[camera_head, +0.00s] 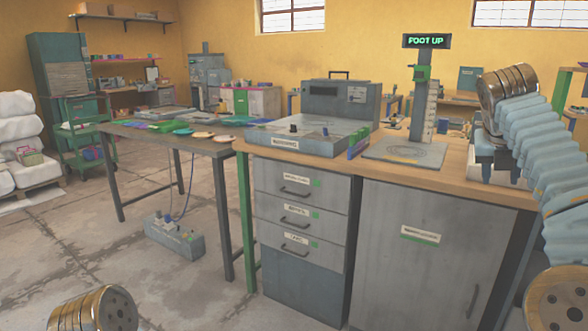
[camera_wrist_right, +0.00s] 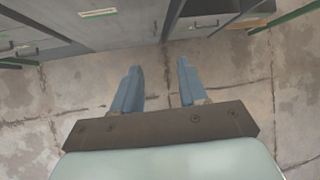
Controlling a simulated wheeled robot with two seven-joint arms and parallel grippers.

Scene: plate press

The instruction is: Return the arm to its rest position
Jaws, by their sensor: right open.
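My right arm (camera_head: 540,150) comes in from the right edge and stands raised in front of the right end of the workbench. My right gripper (camera_head: 499,171) hangs below its brassy wrist joint, small and partly merged with the background. In the right wrist view its two blue-grey fingers (camera_wrist_right: 158,88) are apart with nothing between them. Bare concrete floor (camera_wrist_right: 80,95) shows beyond the fingertips, with the cabinet front (camera_wrist_right: 75,40) at the top. Of my left arm only a brassy joint shows at the bottom left; its gripper is out of view.
A control box (camera_head: 175,236) sits on open floor below.

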